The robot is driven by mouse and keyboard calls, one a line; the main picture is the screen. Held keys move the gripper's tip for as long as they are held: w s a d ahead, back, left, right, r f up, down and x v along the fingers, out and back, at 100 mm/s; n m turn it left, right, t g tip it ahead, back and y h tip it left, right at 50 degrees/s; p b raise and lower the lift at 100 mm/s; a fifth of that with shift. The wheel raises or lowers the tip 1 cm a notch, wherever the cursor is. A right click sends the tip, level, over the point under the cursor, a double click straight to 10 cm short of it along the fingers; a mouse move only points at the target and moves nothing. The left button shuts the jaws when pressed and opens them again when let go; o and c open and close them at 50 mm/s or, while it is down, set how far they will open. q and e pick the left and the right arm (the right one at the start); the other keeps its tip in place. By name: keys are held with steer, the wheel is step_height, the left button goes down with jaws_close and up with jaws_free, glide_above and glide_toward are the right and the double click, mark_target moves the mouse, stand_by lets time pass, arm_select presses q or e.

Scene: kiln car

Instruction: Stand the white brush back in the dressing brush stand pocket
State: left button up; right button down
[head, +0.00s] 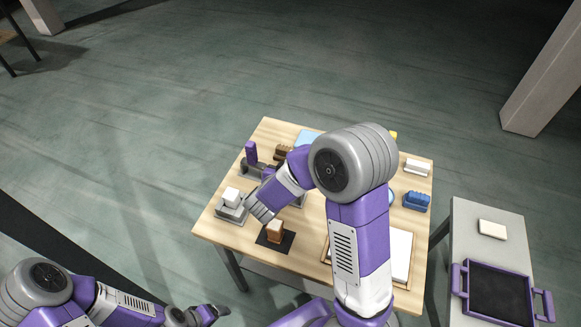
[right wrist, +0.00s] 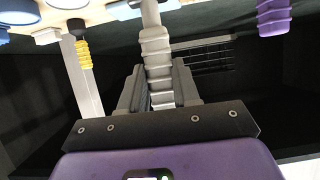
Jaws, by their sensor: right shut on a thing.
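My right gripper (right wrist: 158,95) is shut on a pale, ribbed handle (right wrist: 155,45), which I take to be the white brush. The handle stands between the two dark fingers and runs out at the top of the right wrist view. In the head view my right gripper (head: 258,205) is low over the left part of the table, and the brush cannot be made out there. A grey stand (head: 250,169) with an upright purple handle (head: 251,152) is just behind it; it may be the brush stand, its pockets unclear. My left gripper (head: 205,314) is at the bottom, away from the table; its opening is unclear.
A grey holder (head: 230,214) with a white block and a brown block (head: 275,229) on a black mat flank my right gripper. A blue brush (head: 416,201) and white block (head: 417,167) lie right. A side table bears a purple tray (head: 459,280). My right arm hides the table's middle.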

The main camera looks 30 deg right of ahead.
steer(key=shift+f+b, duration=0.8)
steer(key=shift+f, duration=0.65)
stand_by(0.4)
steer(key=shift+f+b, duration=0.55)
steer(key=shift+f, duration=0.55)
steer(key=c, duration=0.7)
jaws_free()
steer(key=shift+c, duration=0.2)
steer(key=shift+a+r, duration=0.1)
steer(key=shift+r, duration=0.05)
